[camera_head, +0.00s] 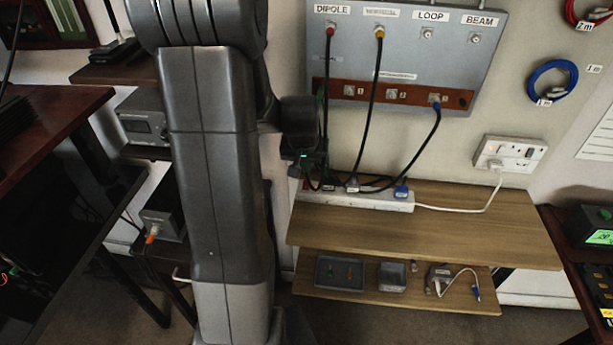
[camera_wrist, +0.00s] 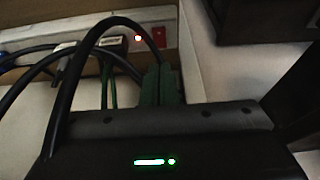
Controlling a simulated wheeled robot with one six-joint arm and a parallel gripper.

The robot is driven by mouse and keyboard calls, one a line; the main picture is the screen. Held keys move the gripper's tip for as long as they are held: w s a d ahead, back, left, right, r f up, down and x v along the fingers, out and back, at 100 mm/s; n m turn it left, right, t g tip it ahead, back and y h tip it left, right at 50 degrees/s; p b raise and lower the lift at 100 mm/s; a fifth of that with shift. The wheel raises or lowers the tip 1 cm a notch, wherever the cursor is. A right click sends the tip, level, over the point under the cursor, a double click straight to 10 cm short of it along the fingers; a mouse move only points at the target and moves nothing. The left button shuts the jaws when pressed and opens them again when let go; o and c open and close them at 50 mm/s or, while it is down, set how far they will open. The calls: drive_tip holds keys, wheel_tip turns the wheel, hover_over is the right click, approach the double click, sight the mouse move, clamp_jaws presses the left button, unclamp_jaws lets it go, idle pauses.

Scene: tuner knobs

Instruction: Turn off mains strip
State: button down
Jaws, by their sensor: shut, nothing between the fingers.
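The white mains strip (camera_head: 388,200) lies on the upper wooden shelf against the wall, with several plugs in it. In the wrist view the end of the strip (camera_wrist: 188,36) shows a red switch (camera_wrist: 159,37) and a small glowing light (camera_wrist: 138,37) beside it. My gripper (camera_wrist: 162,72) is shut and empty, its fingertips just below the red switch in that picture; I cannot tell whether they touch. In the head view my gripper (camera_head: 312,168) is over the strip's left end, and my arm and gripper hide part of that end.
Black cables (camera_wrist: 72,70) loop across the strip close to my fingers. An antenna panel (camera_head: 400,55) hangs above, its cables running down to the strip. A white cord (camera_head: 465,209) runs to a wall socket (camera_head: 510,153). The upper shelf (camera_head: 460,225) is bare at its front right.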

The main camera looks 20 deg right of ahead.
sight(307, 182)
drive_tip(key=shift+s+a+x, duration=0.1)
drive_tip(key=shift+s+x, duration=0.1)
drive_tip(key=shift+x, duration=1)
drive_tip(key=shift+s+a+x, duration=0.1)
drive_tip(key=shift+s+x, duration=0.05)
drive_tip(key=shift+x, duration=1.1)
drive_tip(key=shift+f, duration=0.15)
